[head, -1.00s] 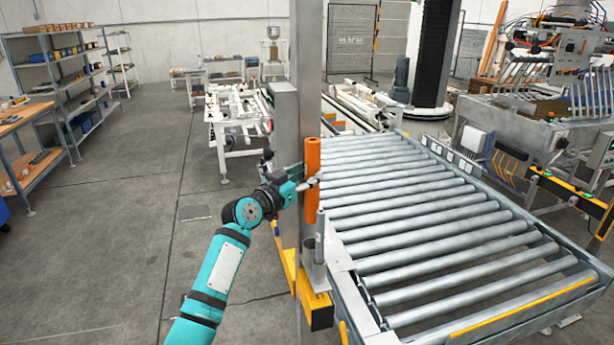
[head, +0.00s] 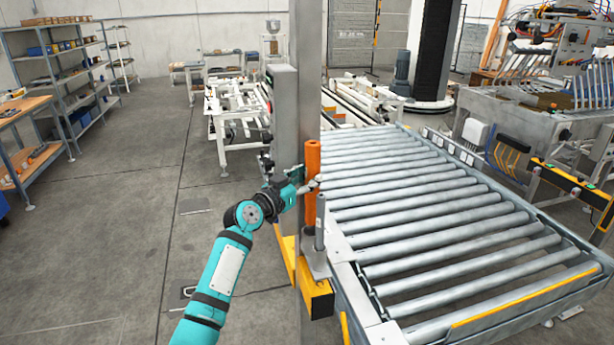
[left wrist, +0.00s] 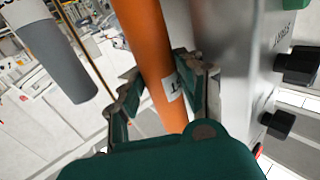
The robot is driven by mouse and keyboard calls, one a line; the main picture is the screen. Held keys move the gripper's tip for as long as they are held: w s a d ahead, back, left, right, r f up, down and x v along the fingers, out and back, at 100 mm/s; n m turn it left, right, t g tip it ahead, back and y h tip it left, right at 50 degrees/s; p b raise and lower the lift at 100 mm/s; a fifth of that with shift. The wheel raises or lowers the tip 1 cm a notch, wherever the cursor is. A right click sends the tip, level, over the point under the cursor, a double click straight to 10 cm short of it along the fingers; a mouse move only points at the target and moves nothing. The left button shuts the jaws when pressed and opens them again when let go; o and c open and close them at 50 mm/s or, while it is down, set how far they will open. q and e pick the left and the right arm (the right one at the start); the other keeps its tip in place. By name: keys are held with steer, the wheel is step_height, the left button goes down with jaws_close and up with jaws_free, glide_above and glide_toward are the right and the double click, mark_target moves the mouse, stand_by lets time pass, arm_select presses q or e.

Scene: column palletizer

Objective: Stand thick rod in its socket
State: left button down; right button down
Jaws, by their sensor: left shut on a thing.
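The thick rod (head: 312,158) is orange and stands about upright beside the grey steel post in the head view. My left gripper (head: 309,186) is shut on it around its middle. In the left wrist view the orange rod (left wrist: 150,45) runs between both fingers (left wrist: 163,82), and a white label shows on it. A thinner grey rod (head: 320,222) stands upright on the grey holder (head: 318,266) on the yellow bracket. The orange rod's lower end is just above or at this holder. I cannot tell whether it is inside a socket. My right gripper is not in view.
The steel post (head: 308,90) stands close behind my left gripper. The roller conveyor (head: 430,215) lies to the right of the holder. The yellow bracket (head: 315,297) juts out below. Open floor (head: 130,230) lies to the left, with shelves (head: 65,80) farther back.

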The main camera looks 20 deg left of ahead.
mark_target(308, 202)
arm_select(q)
steer(key=shift+f+b, duration=3.55)
steer(key=shift+f, duration=0.2)
steer(key=c, duration=0.7)
jaws_free()
steer(key=shift+r, duration=0.1)
steer(key=shift+s, duration=0.1)
steer(key=shift+s+a+f, duration=0.2)
steer(key=shift+s+a, duration=0.1)
steer(key=shift+s, duration=0.15)
steer(key=v, duration=1.1)
steer(key=shift+d+r, duration=0.15)
steer(key=shift+d, duration=0.15)
